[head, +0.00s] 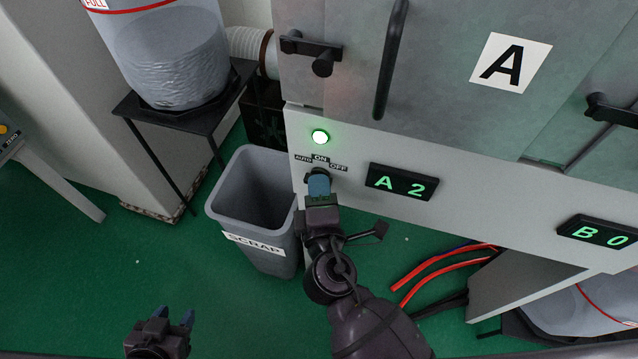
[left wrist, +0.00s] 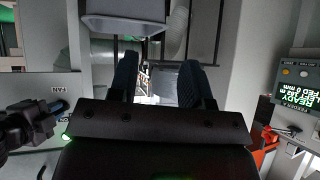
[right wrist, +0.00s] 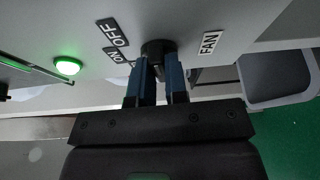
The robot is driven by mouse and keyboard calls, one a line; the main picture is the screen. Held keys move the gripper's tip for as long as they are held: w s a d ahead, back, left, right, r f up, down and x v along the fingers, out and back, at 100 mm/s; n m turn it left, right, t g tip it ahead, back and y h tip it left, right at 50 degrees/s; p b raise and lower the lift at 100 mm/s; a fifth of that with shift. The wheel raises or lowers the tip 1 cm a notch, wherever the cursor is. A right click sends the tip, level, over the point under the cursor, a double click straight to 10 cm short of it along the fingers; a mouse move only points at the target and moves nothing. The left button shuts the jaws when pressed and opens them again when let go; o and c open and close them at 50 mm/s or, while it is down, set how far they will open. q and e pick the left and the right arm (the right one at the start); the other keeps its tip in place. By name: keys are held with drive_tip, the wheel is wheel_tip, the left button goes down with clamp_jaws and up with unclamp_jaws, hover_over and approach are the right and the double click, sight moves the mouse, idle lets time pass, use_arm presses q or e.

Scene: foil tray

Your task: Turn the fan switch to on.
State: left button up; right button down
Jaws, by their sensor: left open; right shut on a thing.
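The fan switch is a dark round knob (right wrist: 158,47) on the pale panel, between the ON and OFF labels (right wrist: 116,42) and the FAN label (right wrist: 209,42) in the right wrist view. My right gripper (right wrist: 157,80) is shut on it, one blue finger on each side. In the head view this gripper (head: 319,184) covers most of the knob, under AUTO, ON and OFF; I cannot tell which label the knob points to. A round green light (head: 320,136) above it is lit. My left gripper (head: 175,318) is open and empty, low and left, apart from the panel.
A grey SCRAP bin (head: 228,216) stands just left of my right gripper. A black stand (head: 133,103) holds a clear bag (head: 175,60) behind it. Displays A 2 (head: 402,183) and B 0 (head: 600,233) are on the panel. Red hoses (head: 440,268) lie below. Green floor is clear at left.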

drive_tip(key=shift+b, duration=0.35)
idle(0.3)
drive_tip(key=c, duration=1.1)
unclamp_jaws()
drive_tip(key=shift+m, duration=0.3)
drive_tip(key=shift+c, duration=0.2)
drive_tip(key=shift+s, duration=0.1)
drive_tip(key=s, duration=1)
drive_tip(key=shift+s+d, duration=0.3)
drive_tip(key=shift+d, duration=0.1)
